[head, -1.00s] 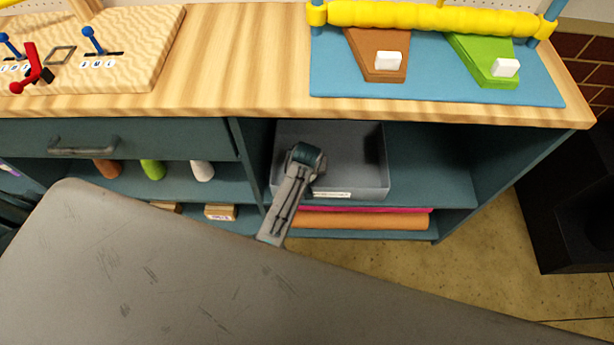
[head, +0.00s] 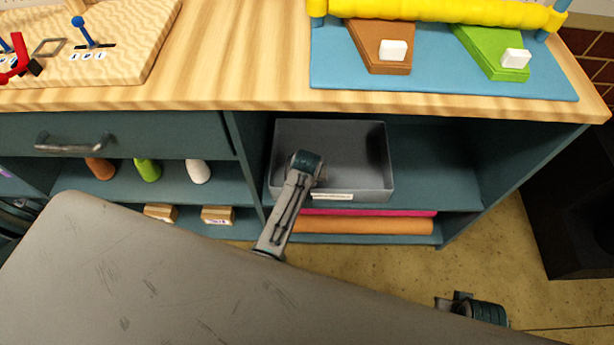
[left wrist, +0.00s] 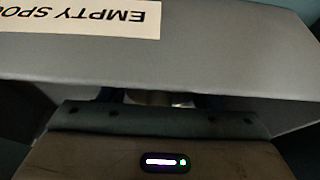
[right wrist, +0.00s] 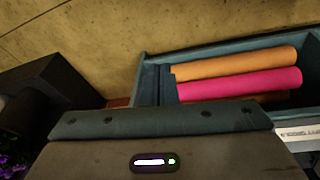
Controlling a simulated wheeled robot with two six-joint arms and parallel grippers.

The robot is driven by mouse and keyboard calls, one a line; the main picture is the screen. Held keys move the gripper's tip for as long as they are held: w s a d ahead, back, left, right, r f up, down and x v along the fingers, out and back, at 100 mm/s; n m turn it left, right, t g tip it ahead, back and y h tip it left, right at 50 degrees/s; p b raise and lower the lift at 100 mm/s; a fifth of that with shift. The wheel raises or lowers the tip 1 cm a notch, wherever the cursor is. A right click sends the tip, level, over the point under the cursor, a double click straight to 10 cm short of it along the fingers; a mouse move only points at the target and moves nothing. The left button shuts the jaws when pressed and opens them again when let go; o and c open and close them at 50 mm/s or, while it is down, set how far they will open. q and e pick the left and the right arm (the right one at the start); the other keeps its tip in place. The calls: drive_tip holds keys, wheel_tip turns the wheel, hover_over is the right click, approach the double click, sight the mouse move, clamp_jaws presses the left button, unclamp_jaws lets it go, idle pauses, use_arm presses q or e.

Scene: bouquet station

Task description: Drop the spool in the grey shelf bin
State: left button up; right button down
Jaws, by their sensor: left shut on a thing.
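The grey shelf bin (head: 376,182) stands on the upper shelf under the counter, with a white label on its front. The label, partly legible as "EMPTY SPO", also shows close up in the left wrist view (left wrist: 85,18). My left gripper (head: 308,165) is at the front left of the bin in the head view; its fingers are hidden there. In the left wrist view a small pale brown piece, likely the spool (left wrist: 155,98), shows between its jaws, mostly hidden by the gripper body and bin wall. My right gripper (head: 478,310) is low at the right over the floor, its fingers hidden.
Orange (head: 365,226) and pink rolls lie on the shelf below the bin. Coloured cones (head: 147,170) and wooden blocks (head: 218,215) sit on the left shelves. The shelf right of the bin (head: 435,185) is clear. A dark box (head: 570,220) stands at the right.

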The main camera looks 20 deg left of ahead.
use_arm(q)
drive_tip(key=shift+f, duration=0.1)
drive_tip(key=o, duration=1.1)
